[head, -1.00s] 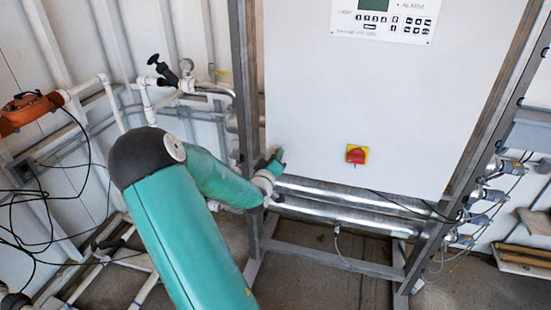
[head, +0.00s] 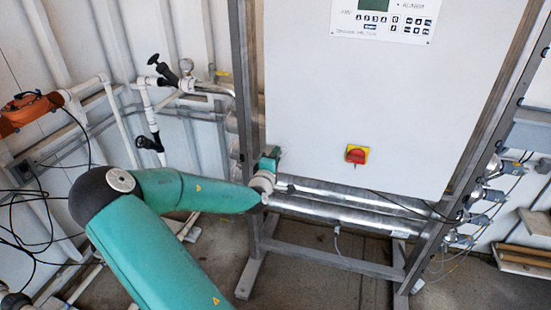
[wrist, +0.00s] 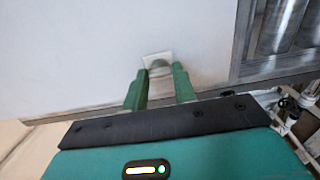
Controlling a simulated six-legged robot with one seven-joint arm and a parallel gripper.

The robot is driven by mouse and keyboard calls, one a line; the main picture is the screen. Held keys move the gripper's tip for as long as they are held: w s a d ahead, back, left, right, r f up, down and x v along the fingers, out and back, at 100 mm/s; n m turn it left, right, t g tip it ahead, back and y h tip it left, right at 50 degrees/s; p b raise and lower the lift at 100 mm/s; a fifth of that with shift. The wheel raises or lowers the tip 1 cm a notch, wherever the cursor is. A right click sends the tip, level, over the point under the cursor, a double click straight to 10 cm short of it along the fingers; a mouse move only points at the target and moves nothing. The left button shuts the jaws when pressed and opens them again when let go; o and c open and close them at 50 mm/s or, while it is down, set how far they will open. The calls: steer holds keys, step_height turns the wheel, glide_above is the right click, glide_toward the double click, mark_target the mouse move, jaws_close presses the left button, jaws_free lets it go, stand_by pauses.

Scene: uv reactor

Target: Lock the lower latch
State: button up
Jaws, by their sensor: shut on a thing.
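The lower latch (wrist: 155,60) is a small pale square plate with a raised piece on the white cabinet panel in the wrist view. My gripper (wrist: 158,72) has its two green fingers on either side of the raised piece and is shut on it. In the head view my gripper (head: 272,155) is at the lower left edge of the white cabinet (head: 350,100). The latch is hidden behind my gripper there.
A red and yellow rotary switch (head: 357,154) is on the cabinet front, right of my gripper. Shiny metal tubes (head: 340,213) run below the cabinet. A grey frame post (head: 245,90) stands just left of it. White pipes with a black valve (head: 150,142) are further left.

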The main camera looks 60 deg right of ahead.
stand_by(0.4)
steer(key=o, duration=1)
steer(key=shift+a, duration=0.1)
steer(key=s+a, duration=0.2)
steer(key=a, duration=1.1)
steer(key=shift+a, duration=0.25)
steer(key=shift+f, duration=0.1)
